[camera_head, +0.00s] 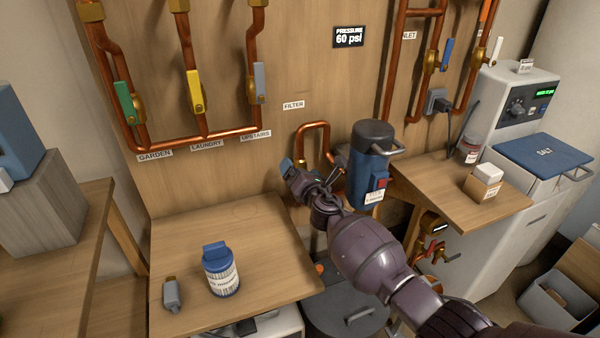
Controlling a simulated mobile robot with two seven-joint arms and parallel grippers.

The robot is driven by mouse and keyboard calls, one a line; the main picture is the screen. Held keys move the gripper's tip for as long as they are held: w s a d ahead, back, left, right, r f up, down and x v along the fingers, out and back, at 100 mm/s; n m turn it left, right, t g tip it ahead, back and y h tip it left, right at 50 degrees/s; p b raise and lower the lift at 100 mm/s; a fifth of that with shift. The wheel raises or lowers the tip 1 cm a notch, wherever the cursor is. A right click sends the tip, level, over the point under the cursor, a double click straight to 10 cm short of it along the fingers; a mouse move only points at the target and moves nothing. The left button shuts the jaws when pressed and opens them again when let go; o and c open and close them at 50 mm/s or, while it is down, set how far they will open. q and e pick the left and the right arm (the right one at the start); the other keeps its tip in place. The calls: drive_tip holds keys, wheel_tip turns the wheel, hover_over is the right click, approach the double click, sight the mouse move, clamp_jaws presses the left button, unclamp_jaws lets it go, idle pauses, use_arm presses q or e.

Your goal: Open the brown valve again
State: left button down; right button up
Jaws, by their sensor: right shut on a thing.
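My right gripper (301,183) reaches in from the lower right to the copper pipe loop (314,126) under the FILTER label. It is shut at the brass valve (328,160) there, left of the blue-grey filter housing (373,140). The gripper hides most of what it holds, so I cannot make out a brown handle or how it is turned. A small blue piece (287,166) shows at the gripper's tip; I cannot tell what it belongs to. My left gripper is not in view.
Green (125,102), yellow (195,91) and grey (260,83) valve handles line the left pipes. Blue (447,54) and white (495,52) handles are at right. A blue-lidded jar (220,270) stands on the wooden bench (260,225). The filter housing stands close beside my wrist.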

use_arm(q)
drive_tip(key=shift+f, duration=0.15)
use_arm(e)
drive_tip(key=shift+f, duration=0.15)
drive_tip(key=o, duration=0.9)
drive_tip(key=shift+s, duration=0.1)
drive_tip(key=shift+s+d+r+p, duration=0.2)
drive_tip(key=shift+s+p, duration=0.15)
drive_tip(key=shift+s, duration=0.05)
use_arm(q)
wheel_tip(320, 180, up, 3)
drive_tip(key=p, duration=0.3)
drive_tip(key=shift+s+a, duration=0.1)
use_arm(e)
drive_tip(key=v, duration=0.9)
drive_tip(key=shift+s+f, duration=0.15)
drive_tip(key=shift+s, duration=0.25)
